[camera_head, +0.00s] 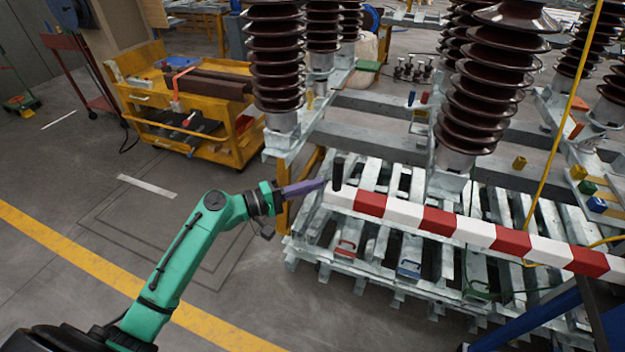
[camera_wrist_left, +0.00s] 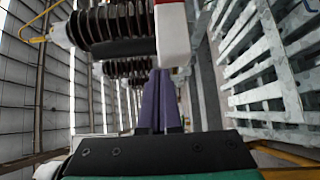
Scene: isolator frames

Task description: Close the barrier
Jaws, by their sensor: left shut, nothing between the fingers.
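The barrier is a red-and-white striped bar (camera_head: 437,221) crossing the right half of the head view, from the right edge to its free end near the centre. A black upright handle (camera_head: 338,174) stands at that free end. My left gripper (camera_head: 325,183), with purple fingers, is shut and empty, its tips close to the handle; I cannot tell if they touch. In the left wrist view the shut fingers (camera_wrist_left: 158,72) point toward the bar's white end (camera_wrist_left: 172,40), just right of the tips. My right gripper is not in view.
Brown ribbed insulators (camera_head: 275,70) stand on grey metal frames behind the bar. Slatted metal racks (camera_head: 380,258) lie below it. A yellow cart (camera_head: 240,145) is at the back left.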

